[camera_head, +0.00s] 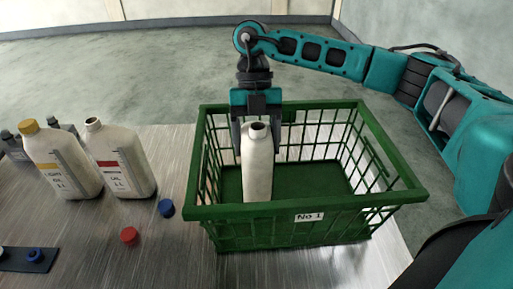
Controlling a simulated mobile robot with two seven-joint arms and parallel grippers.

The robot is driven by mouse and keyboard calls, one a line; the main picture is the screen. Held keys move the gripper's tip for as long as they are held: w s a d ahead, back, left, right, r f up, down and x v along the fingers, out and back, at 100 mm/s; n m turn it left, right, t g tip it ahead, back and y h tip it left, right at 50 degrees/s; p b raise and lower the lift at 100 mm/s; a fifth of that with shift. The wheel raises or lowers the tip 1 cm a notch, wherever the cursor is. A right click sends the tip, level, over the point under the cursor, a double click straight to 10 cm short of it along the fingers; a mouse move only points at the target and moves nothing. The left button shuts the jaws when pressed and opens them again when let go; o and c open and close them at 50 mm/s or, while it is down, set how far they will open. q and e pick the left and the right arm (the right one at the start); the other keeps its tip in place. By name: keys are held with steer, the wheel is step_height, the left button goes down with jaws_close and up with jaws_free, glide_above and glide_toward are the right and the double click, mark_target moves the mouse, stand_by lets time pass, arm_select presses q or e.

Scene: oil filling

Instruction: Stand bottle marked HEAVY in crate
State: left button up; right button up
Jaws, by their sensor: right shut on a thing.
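A white bottle (257,170) with an open neck stands upright in the left part of the green crate (310,215). Its label does not show, so I cannot read whether it says HEAVY. My right gripper (257,138) comes from above and is shut on this bottle near its top, one finger on each side. The bottle's base is at or near the crate floor; I cannot tell if it touches. My left gripper is not in view.
A white bottle with a yellow cap (62,165) and an uncapped one with a red label (120,165) stand left of the crate. A red cap (129,236) and a blue cap (166,208) lie on the metal table (120,270). The crate's right side is empty.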

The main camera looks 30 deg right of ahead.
steer(key=shift+f, duration=1.15)
steer(key=o, duration=1.3)
steer(key=shift+o, duration=0.2)
steer(key=v, duration=1.2)
